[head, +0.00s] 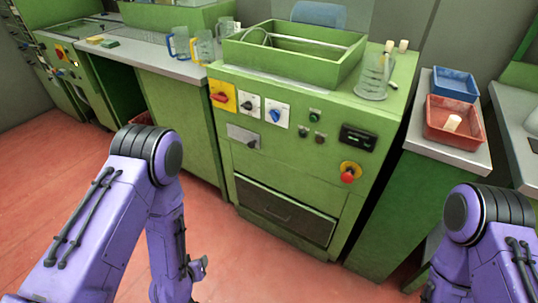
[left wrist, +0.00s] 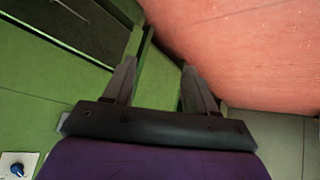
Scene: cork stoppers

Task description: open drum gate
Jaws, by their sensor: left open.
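The green machine (head: 300,165) stands ahead of me in the head view. Its front has a dark panel with a handle (head: 285,210) low down and a metal plate with a small lever (head: 243,136) above it. Which part is the drum gate I cannot tell. An open green box (head: 290,60) with a bar across it sits on top. My left gripper (head: 197,268) hangs low, left of the machine front. In the left wrist view the left gripper (left wrist: 158,75) is open and empty, its fingers apart. My right arm is at the lower right; its gripper is mostly hidden.
The front carries a red switch (head: 220,98), knobs and a red stop button (head: 348,175). A glass jug (head: 373,77) and corks (head: 403,46) stand on top. Blue (head: 455,84) and red trays (head: 453,122) sit at right. Jugs (head: 180,43) stand left. The red floor (head: 70,200) is clear.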

